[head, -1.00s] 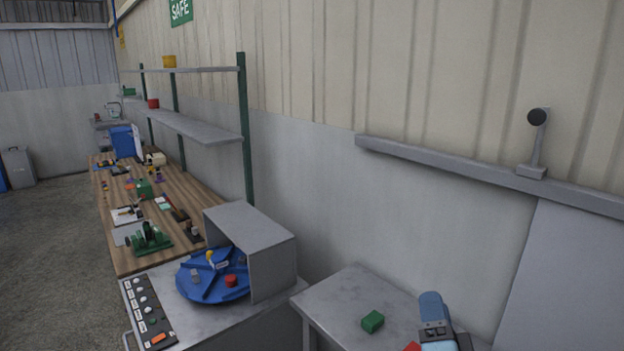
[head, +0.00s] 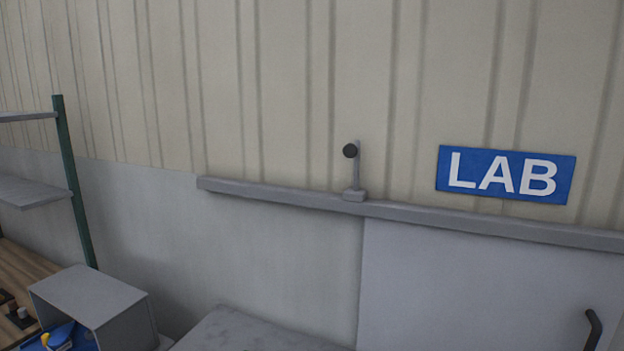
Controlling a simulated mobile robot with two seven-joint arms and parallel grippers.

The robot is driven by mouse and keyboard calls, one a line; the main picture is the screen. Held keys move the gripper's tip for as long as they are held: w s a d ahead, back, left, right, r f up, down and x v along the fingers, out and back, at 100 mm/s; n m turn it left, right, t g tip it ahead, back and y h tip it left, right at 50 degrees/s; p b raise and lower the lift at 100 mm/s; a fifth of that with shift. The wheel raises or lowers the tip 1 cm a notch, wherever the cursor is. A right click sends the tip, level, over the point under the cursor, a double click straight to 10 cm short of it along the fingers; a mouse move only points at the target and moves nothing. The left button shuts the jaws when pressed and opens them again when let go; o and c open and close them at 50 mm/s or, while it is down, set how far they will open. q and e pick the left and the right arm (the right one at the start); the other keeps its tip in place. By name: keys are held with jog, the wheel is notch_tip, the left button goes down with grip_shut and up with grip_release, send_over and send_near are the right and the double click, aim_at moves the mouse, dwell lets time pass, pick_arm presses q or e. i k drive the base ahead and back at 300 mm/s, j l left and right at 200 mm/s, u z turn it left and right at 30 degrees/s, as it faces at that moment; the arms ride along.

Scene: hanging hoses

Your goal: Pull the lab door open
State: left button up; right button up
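The lab door (head: 470,290) is a plain grey panel at the lower right of the head view, under a grey horizontal rail (head: 460,219). A dark curved handle (head: 593,328) is on the door near the right edge of the picture, cut off at the bottom. The door's left edge is upright below the rail, and the door appears closed against the wall. A blue LAB sign (head: 505,174) hangs on the wall above it. Neither of my grippers is in view.
A grey table (head: 250,332) stands at the bottom, left of the door. A bracket with a dark round end (head: 350,150) stands on the rail.

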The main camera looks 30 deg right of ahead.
aim_at(423, 287)
jog(key=k+l+z, duration=0.15)
jog(key=z, duration=1.55)
